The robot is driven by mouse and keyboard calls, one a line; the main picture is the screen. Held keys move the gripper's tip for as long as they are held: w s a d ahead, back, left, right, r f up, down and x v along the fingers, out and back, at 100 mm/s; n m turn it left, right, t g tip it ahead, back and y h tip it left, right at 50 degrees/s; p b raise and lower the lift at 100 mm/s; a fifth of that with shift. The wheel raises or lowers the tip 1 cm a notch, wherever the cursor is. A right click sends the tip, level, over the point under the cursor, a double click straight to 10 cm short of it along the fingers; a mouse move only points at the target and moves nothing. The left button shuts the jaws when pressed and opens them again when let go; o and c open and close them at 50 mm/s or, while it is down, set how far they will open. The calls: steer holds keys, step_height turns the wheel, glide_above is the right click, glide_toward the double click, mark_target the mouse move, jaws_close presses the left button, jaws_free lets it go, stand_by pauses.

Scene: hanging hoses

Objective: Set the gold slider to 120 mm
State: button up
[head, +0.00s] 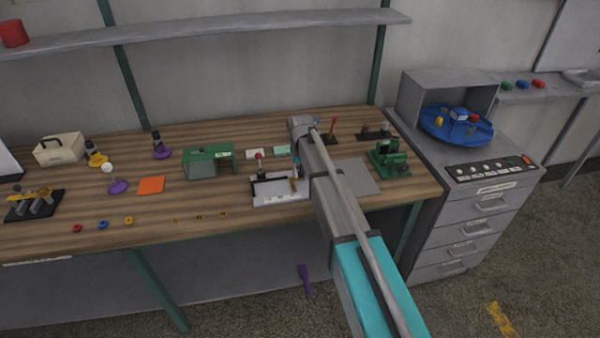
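A white-based device (276,197) with a dark bar sits on the wooden bench at centre. A small gold piece (293,185) stands at its right part, likely the gold slider; its scale marks are too small to read. My gripper (296,168) points down right above the gold piece, partly hidden by my arm. I cannot tell whether it touches the gold piece, or whether its fingers are open or shut.
A green box (209,162) stands left of the device, and a green machine (389,158) stands to the right. A grey plate (356,178) lies right of my arm. An orange square (151,185) and several small rings lie left. A shelf (200,33) hangs above.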

jaws_close()
steer(key=shift+a, duration=0.15)
steer(key=o, duration=0.5)
jaws_free()
steer(key=shift+o, duration=0.2)
steer(key=shift+s, duration=0.2)
